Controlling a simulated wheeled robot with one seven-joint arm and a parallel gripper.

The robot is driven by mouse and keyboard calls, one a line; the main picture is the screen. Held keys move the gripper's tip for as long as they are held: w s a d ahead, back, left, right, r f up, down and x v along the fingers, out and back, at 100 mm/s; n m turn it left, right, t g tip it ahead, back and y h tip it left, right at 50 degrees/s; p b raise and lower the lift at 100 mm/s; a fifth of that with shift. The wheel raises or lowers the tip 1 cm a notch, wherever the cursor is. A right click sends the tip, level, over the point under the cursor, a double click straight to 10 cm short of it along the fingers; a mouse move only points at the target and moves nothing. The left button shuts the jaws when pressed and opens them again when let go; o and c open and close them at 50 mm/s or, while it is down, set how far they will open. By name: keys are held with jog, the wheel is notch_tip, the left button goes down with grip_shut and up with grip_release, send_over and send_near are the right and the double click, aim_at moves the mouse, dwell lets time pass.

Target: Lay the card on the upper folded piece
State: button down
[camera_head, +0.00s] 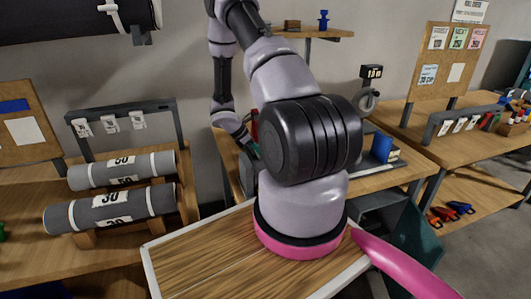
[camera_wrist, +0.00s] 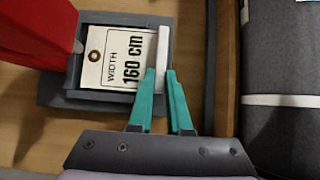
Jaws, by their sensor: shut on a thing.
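A white card (camera_wrist: 113,58) printed "WIDTH 160 cm", with an eyelet hole, lies in a dark grey tray (camera_wrist: 75,97) in the wrist view. My gripper (camera_wrist: 165,75) has teal fingers shut on the pale strip (camera_wrist: 163,48) at the card's right edge. I cannot tell whether the card is clear of the tray floor. In the head view my arm covers most of the gripper and the card. I cannot make out folded pieces in either view.
A red object (camera_wrist: 35,30) stands close left of the tray. A grey roll (camera_wrist: 285,135) with a white band lies to the right, beyond a wooden edge. Grey rolls marked 50 (camera_head: 122,170) and 30 (camera_head: 110,208) rest on a left rack. A blue object (camera_head: 381,149) stands on the middle bench.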

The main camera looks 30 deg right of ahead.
jog(key=shift+s+a+r, duration=0.1)
jog(key=shift+s+a, duration=0.1)
jog(key=shift+s, duration=0.65)
jog(key=shift+s+a+r, duration=0.1)
jog(key=shift+s+a, duration=0.1)
jog(key=shift+s, duration=0.65)
jog(key=shift+r, duration=0.1)
